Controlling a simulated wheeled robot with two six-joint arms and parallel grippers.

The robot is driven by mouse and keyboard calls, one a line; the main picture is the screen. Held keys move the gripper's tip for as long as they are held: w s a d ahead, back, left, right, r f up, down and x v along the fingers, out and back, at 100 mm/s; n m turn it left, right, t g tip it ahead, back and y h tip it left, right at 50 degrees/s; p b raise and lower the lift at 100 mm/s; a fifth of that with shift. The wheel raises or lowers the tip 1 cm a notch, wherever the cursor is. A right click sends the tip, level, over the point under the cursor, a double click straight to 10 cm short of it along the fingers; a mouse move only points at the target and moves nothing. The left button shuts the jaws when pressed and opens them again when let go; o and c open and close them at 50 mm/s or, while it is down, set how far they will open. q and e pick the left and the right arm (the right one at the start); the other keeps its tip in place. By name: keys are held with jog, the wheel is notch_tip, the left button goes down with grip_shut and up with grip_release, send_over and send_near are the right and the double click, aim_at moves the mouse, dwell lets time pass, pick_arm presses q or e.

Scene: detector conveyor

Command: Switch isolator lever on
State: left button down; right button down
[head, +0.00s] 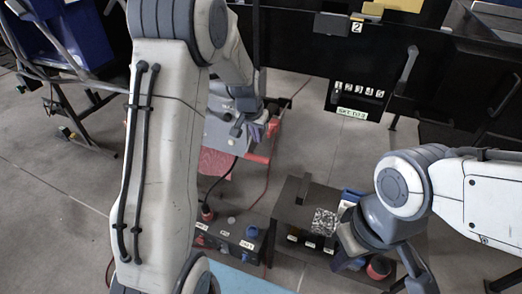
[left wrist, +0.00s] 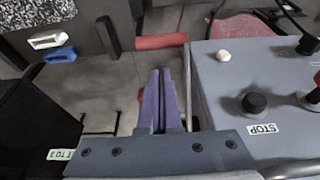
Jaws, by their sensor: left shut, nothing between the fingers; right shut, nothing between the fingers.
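My left gripper (head: 268,128) is at the upper middle of the head view, beside a grey control box (head: 225,140). In the left wrist view its purple fingers (left wrist: 160,100) are shut with nothing between them, just left of the grey box, which carries a STOP label. No lever is labelled as the isolator. A grey lever handle (head: 408,63) slants on the dark frame at the upper right of the head view. A dark upright bar (left wrist: 108,38) shows in the left wrist view. My right gripper (head: 350,262) is at the lower right, shut, and partly hidden by its wrist.
A dark box (head: 292,212) with labelled parts stands below, beside the right gripper. Another dark box (head: 228,247) has a blue plug. A red bar (left wrist: 160,42) lies beyond the left fingers.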

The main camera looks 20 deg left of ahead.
pick_arm(q)
jog(key=shift+f, duration=0.1)
jog(key=x, duration=0.9)
jog(key=shift+f, duration=0.35)
jog(key=shift+w, duration=0.15)
